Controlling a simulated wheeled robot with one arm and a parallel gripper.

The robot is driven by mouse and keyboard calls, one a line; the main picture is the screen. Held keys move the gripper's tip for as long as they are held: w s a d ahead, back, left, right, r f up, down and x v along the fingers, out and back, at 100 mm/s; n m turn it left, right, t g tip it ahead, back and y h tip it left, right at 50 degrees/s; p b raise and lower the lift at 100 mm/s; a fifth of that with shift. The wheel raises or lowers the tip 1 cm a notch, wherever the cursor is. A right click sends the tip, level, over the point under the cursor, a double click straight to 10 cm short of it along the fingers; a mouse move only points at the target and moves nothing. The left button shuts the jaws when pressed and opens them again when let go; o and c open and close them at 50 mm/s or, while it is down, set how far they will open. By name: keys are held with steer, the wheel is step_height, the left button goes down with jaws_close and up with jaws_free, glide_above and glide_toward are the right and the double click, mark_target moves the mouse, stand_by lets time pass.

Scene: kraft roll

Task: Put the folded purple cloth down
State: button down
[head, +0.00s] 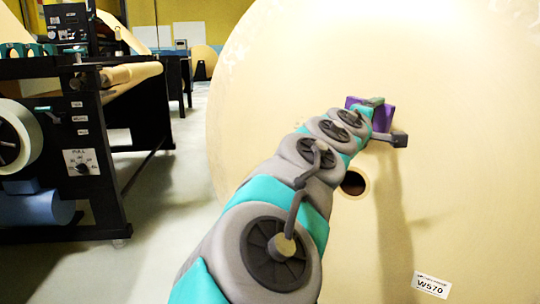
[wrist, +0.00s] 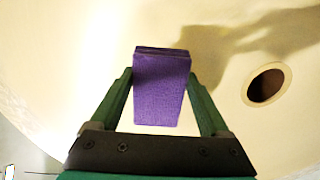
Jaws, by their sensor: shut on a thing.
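The folded purple cloth (wrist: 160,92) is between the two green fingers of my gripper (wrist: 160,85) in the wrist view. The gripper is shut on it, with one finger on each side. In the head view the purple cloth (head: 386,118) shows at the end of my arm, partly hidden by my gripper (head: 374,103). Behind it is the broad flat end of a large cream kraft roll (head: 460,120). My arm's shadow falls on this face. I cannot tell the gap between the cloth and the roll.
The roll's dark core hole (head: 353,182) lies below the gripper and also shows in the wrist view (wrist: 266,85). A white label (head: 432,285) reads W570. A black machine frame (head: 62,140) with a white reel stands at left. Pale floor (head: 165,220) is clear between machine and roll.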

steer(key=d+f, duration=0.2)
steer(key=f, duration=0.2)
steer(key=d+f, duration=0.2)
steer(key=f, duration=0.2)
steer(key=d+f, duration=0.2)
steer(key=f, duration=0.3)
steer(key=shift+s, duration=0.3)
steer(key=shift+s+d+f, duration=0.35)
steer(key=shift+d, duration=0.2)
